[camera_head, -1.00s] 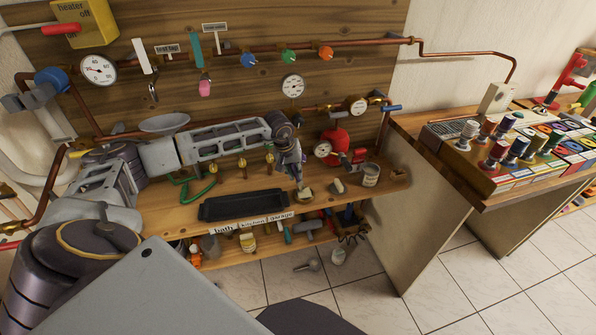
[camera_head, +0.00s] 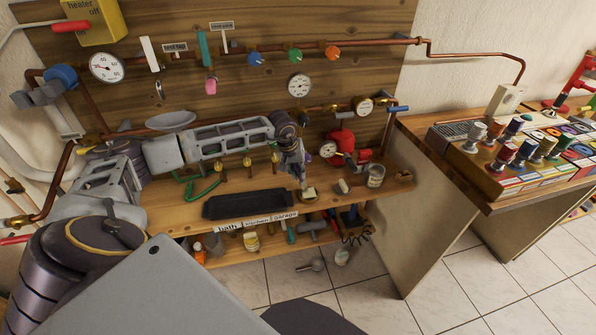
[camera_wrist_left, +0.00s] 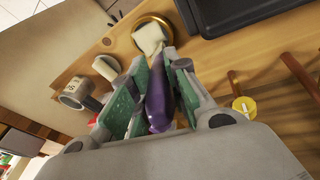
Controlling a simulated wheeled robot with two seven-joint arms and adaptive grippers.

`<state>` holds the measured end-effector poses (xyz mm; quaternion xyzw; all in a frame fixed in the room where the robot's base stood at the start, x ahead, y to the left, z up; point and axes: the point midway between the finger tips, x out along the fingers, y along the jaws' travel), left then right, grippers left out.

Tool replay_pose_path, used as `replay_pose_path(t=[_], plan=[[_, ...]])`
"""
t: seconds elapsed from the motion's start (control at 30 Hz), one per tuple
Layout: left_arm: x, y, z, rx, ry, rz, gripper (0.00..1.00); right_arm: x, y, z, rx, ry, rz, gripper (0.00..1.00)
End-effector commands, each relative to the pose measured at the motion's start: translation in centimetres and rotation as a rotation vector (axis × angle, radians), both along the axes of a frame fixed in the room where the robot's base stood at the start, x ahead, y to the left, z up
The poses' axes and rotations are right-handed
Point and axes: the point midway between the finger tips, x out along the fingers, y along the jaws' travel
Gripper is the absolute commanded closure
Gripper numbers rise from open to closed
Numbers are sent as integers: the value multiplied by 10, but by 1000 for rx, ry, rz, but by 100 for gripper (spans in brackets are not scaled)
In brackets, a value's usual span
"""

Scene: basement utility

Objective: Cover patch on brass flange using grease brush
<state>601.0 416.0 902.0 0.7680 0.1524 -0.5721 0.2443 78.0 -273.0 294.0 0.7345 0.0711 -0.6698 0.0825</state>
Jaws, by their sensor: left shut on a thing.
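My left gripper (camera_wrist_left: 150,97) is shut on a purple handle (camera_wrist_left: 157,105), which I take to be the grease brush. In the head view the left gripper (camera_head: 302,178) hangs low over the bench. The brass flange (camera_wrist_left: 169,22) is a round, golden-rimmed piece on the wood just beyond the fingertips; it also shows in the head view (camera_head: 311,200). A cream block (camera_wrist_left: 149,37) shows over it. I cannot tell whether that is the brush head or lies on the flange, nor whether brush and flange touch. The patch is not clearly visible. My right gripper is not in view.
A pale block (camera_wrist_left: 106,67) and a grey mug (camera_wrist_left: 75,94) stand beside the flange. A black tray (camera_head: 248,204) lies to its left. A red pump-like device (camera_head: 343,143) stands behind. Pipes and valves line the back board. A lower shelf holds several tools.

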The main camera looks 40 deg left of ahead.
Motion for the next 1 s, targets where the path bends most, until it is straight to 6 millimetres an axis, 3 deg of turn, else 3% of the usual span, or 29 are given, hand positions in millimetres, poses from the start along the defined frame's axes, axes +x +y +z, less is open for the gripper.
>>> replay_pose_path(t=[0.37, 1.0], plan=[[0, 0, -1, 0, 0, 0, 100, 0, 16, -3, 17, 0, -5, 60], [-1, 0, -2, 1, 3, 0, 100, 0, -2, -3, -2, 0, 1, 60]])
